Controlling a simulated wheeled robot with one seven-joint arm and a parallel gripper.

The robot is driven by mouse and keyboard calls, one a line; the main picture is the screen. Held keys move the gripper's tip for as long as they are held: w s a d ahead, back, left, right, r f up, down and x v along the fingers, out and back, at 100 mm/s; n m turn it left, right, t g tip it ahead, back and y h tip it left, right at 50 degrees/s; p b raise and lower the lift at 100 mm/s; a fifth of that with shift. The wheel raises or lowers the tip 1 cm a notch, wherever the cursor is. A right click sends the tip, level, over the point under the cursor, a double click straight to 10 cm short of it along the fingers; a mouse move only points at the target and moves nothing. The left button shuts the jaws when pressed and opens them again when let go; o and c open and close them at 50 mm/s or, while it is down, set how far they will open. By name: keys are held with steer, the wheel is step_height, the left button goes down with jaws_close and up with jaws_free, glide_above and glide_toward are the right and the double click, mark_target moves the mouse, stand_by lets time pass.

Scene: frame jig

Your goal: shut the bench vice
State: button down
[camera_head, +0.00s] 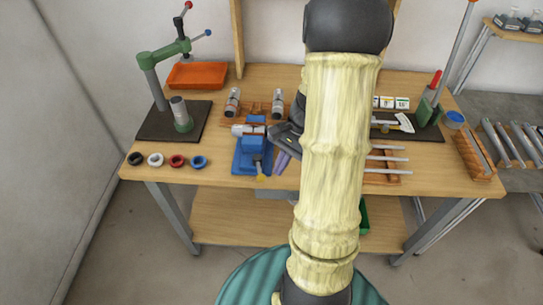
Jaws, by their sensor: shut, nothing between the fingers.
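The blue bench vice (241,163) sits near the front edge of the wooden table, left of my arm. A pale grey part (240,130) lies at its back end, and a small yellow-tipped piece (261,177) sticks out at its front. I cannot tell how wide the gap between the vice jaws is. My gripper (281,164) is just right of the vice, with its fingers shut and empty, pointing down and toward the front. Whether it touches the vice cannot be made out. My arm hides the middle of the table.
A green press (168,53) stands on a dark plate at the left, with an orange tray (198,75) behind. Several coloured rings (178,161) lie along the left front edge. Metal rods (388,158) and an orange rack (473,155) are right of my arm.

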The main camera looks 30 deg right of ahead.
steer(key=d+r+m+t+y+p, duration=0.3)
steer(key=d+m+t+y, duration=0.1)
steer(key=d+m, duration=0.4)
steer(key=d, duration=0.2)
steer(key=shift+d+y, duration=0.3)
steer(key=shift+d, duration=0.1)
steer(key=shift+w+a+f, duration=0.1)
steer(key=p, duration=0.3)
glide_toward(260, 173)
step_height(260, 173, down, 3)
steer(key=shift+w+a+f+p, duration=0.1)
steer(key=shift+w+a+f, duration=0.15)
steer(key=shift+a, duration=0.4)
steer(key=shift+w+a+f+p, duration=0.15)
steer(key=shift+w+a, duration=0.2)
steer(key=shift+a, duration=0.35)
steer(key=shift+w+a+f+p, duration=0.1)
steer(key=shift+w+a+f, duration=0.15)
steer(key=shift+a, duration=0.4)
steer(key=shift+a+b, duration=0.45)
steer(key=shift+a, duration=0.45)
steer(key=shift+s, duration=0.1)
